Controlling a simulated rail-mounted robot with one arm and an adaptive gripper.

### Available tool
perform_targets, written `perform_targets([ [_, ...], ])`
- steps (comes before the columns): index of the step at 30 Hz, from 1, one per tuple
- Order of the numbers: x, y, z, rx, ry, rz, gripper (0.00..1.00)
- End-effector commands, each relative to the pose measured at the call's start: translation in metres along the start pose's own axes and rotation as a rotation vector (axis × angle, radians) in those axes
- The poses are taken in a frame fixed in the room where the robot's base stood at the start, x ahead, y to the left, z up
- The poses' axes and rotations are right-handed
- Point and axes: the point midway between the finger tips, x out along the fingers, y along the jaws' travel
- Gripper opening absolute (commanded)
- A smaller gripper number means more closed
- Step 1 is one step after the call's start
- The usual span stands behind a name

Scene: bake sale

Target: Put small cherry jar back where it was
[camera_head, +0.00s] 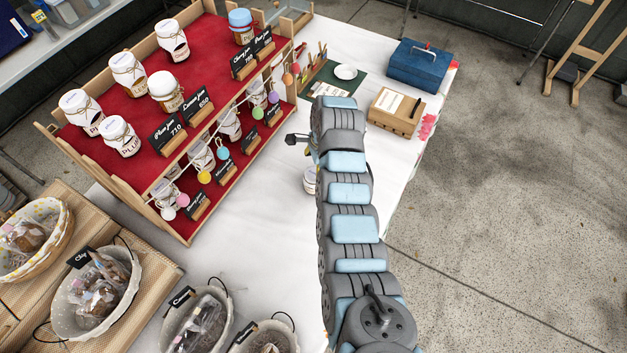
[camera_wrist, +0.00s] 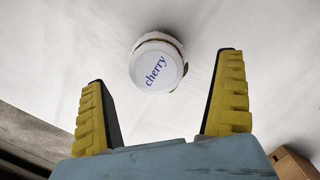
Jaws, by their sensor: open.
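The small cherry jar (camera_wrist: 157,66) stands upright on the white tablecloth in the wrist view. Its round white lid reads "cherry" in blue. In the head view a small white jar (camera_head: 310,180), partly hidden by my arm, stands on the cloth right of the shelf; it looks like the same jar. My gripper (camera_wrist: 163,75) is open, with yellow ridged fingers on either side of the jar in the picture. The jar lies beyond the fingertips, and I see no contact.
A red-lined stepped shelf (camera_head: 140,105) holds large jars above and small jars below, with black labels and a hanging egg garland. Baskets of baked goods (camera_head: 97,292) are at lower left. A blue box (camera_head: 418,65) and wooden box (camera_head: 395,110) stand at the far end.

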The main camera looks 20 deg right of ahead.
Motion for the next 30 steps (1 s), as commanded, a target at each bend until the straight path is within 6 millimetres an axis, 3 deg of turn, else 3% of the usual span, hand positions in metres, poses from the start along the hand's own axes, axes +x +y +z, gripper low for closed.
perform_targets([
  [15, 0.049, 0.004, -0.002, 0.0, 0.0, 0.003, 0.99],
  [23, 0.051, 0.004, -0.002, 0.0, 0.001, 0.001, 0.99],
  [25, 0.051, 0.004, -0.002, -0.001, 0.001, 0.001, 0.87],
  [30, 0.051, 0.004, -0.002, -0.001, 0.001, 0.001, 0.39],
])
